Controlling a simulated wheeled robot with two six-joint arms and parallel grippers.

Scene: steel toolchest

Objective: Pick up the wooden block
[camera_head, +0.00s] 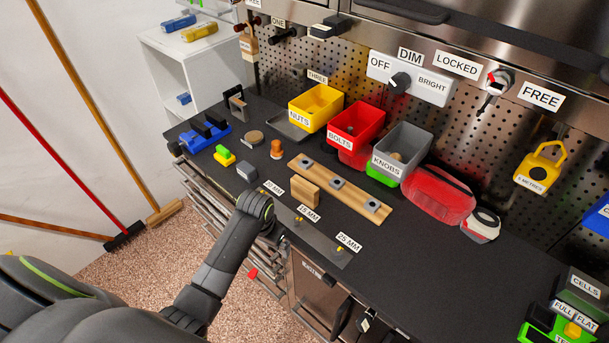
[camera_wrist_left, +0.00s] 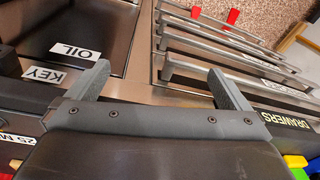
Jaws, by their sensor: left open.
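The wooden block (camera_head: 305,192) is small, light brown and stands on the dark worktop near its front edge, just in front of a long wooden board (camera_head: 341,190). My left gripper (camera_head: 266,222) is at the front edge of the worktop, to the left of the block and apart from it. Its fingers are mostly hidden by the wrist in the head view. In the left wrist view my left gripper (camera_wrist_left: 163,78) is open, with nothing between its fingers. It faces the cabinet front, and the block does not show there. My right gripper is not in view.
Yellow (camera_head: 315,107), red (camera_head: 354,130) and grey (camera_head: 402,151) bins stand behind the board. A red pouch (camera_head: 440,194) lies to the right. Drawer handles (camera_wrist_left: 215,75) stick out below the worktop.

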